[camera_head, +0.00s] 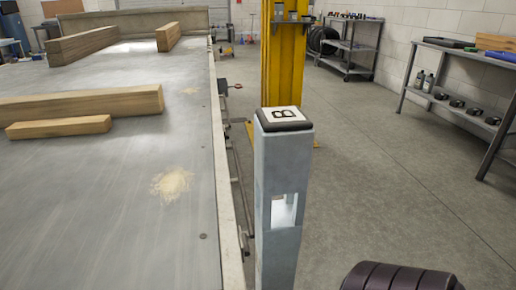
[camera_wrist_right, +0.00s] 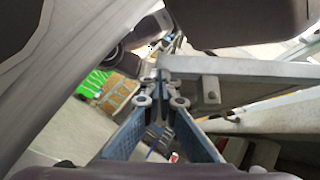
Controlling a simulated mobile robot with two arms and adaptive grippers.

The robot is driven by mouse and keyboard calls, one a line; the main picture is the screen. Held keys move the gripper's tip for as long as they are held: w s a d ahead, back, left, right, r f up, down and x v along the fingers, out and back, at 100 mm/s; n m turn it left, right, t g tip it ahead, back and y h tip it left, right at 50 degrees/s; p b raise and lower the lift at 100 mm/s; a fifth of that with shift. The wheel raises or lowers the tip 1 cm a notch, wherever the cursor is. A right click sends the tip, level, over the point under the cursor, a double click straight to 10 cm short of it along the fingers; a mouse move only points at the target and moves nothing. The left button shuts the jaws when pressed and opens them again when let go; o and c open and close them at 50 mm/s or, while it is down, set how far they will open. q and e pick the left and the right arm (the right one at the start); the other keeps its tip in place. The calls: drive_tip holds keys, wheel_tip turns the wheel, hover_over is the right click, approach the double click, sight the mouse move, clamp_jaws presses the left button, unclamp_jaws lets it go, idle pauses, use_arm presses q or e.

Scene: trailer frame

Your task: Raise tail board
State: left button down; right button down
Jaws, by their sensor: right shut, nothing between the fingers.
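The trailer bed (camera_head: 110,210) is a grey flat deck that fills the left of the head view. A grey metal post (camera_head: 275,190) marked "B" stands upright at its right edge, with a rectangular opening in its side. An upright board (camera_head: 140,22) closes the far end of the bed. I cannot make out the tail board for certain in either view. My right gripper (camera_wrist_right: 163,98) shows in the right wrist view, its blue-padded fingers shut and empty. A grey metal beam (camera_wrist_right: 250,70) lies just right of the fingers; contact cannot be told. My left gripper is out of view.
Several wooden beams (camera_head: 90,103) lie on the bed. A yellow column (camera_head: 284,65) stands behind the post. Shelves with bottles and tools (camera_head: 460,100) line the right wall. The concrete floor (camera_head: 400,170) between is clear.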

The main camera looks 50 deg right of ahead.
drive_tip(key=shift+r, duration=0.2)
drive_tip(key=s+d+f, duration=0.1)
drive_tip(key=d, duration=0.7)
drive_tip(key=s+d+f, duration=0.2)
drive_tip(key=d, duration=0.5)
drive_tip(key=shift+s+d+f, duration=0.2)
drive_tip(key=shift+s+d, duration=0.05)
drive_tip(key=shift+d, duration=0.1)
